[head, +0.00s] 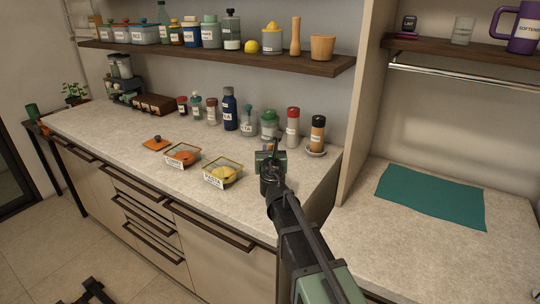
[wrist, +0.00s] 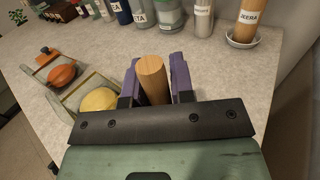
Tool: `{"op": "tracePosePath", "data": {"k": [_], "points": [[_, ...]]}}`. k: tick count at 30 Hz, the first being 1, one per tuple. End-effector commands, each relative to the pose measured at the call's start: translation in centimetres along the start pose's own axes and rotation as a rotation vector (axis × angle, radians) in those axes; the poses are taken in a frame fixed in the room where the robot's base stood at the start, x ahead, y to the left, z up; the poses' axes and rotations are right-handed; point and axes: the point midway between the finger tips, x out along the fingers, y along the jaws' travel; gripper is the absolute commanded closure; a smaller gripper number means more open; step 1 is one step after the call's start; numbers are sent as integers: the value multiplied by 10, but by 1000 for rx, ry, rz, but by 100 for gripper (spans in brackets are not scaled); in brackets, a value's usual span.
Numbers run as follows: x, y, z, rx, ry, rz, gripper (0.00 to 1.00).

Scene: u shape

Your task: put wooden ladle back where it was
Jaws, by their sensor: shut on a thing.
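My gripper (head: 270,162) is over the right part of the long counter, near its front edge, in the head view. In the wrist view its two purple fingers (wrist: 154,72) are shut on a light wooden piece (wrist: 152,84) with a round end, which I take to be the wooden ladle. The rest of the ladle is hidden behind the gripper body, and I cannot make it out in the head view.
Left of my gripper stand a bin with yellow contents (head: 222,171) and one with orange contents (head: 183,155). A shelf (head: 215,56) hangs above. A teal mat (head: 430,194) lies right of the dividing panel.

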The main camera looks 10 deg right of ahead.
Motion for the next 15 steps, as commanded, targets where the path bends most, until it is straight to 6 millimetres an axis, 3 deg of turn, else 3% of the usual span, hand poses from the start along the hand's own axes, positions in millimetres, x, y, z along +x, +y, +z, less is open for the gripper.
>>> {"op": "tracePosePath", "data": {"k": [2, 3, 7, 15], "points": [[0, 0, -4, 0, 0, 0, 100], [0, 0, -3, 0, 0, 0, 73], [0, 0, -2, 0, 0, 0, 53], [0, 0, -2, 0, 0, 0, 52]]}}
